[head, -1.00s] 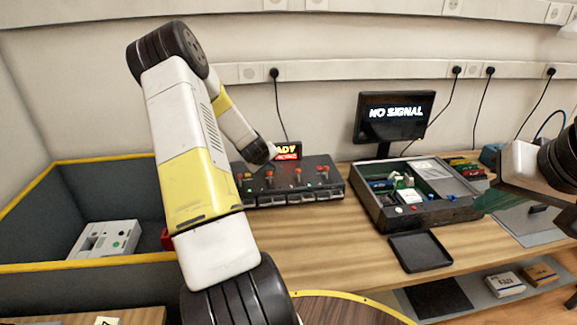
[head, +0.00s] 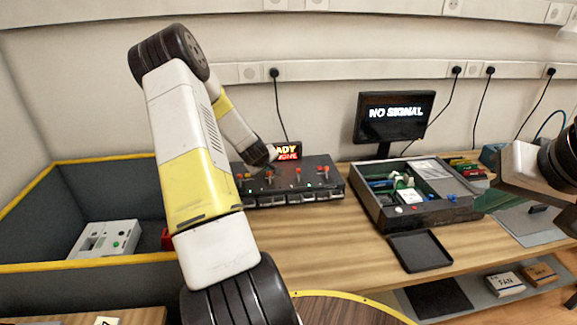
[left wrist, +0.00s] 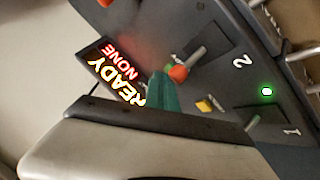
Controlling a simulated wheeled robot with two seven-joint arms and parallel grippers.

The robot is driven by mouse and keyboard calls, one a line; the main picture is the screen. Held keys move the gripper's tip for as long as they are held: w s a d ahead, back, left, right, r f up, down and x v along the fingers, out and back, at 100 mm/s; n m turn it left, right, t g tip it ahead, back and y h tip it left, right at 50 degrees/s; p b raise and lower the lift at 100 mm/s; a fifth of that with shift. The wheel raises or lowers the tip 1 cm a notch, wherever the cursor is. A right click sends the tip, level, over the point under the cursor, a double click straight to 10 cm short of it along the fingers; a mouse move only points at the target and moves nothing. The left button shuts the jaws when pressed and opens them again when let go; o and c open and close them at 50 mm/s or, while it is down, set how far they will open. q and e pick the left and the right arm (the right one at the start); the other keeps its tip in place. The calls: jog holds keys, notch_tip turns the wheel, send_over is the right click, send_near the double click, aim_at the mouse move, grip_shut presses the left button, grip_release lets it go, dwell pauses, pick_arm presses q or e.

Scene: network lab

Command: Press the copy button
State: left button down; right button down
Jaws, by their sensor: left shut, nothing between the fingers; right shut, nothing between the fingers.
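A dark duplicator unit (head: 318,176) with several bays and red-tipped levers stands on the bench in the head view. Its small display (head: 288,151) reads "READY" over "NONE" in the left wrist view (left wrist: 117,76). The left wrist view also shows a small yellow button (left wrist: 204,105), a lever with an orange-red knob (left wrist: 178,74), and a lit green lamp (left wrist: 267,91) between bays 1 and 2. I cannot read a copy label. My left gripper's teal fingers (left wrist: 163,93) are shut and empty above the panel, near the knob. My right gripper (head: 490,199) is shut and empty, beside the open case.
An open case (head: 375,210) with parts stands right of the duplicator, a black tray (head: 420,251) before it. A monitor (head: 394,118) reads "NO SIGNAL". A yellow-rimmed bin (head: 95,262) holds a white box (head: 105,240). Bare wood (head: 320,240) lies before the duplicator.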

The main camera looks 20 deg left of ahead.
pick_arm(q)
jog(key=shift+f, duration=0.4)
dwell(0.4)
dwell(0.4)
jog(key=shift+r, duration=0.8)
jog(key=shift+r, duration=0.1)
jog(key=shift+r, duration=2.45)
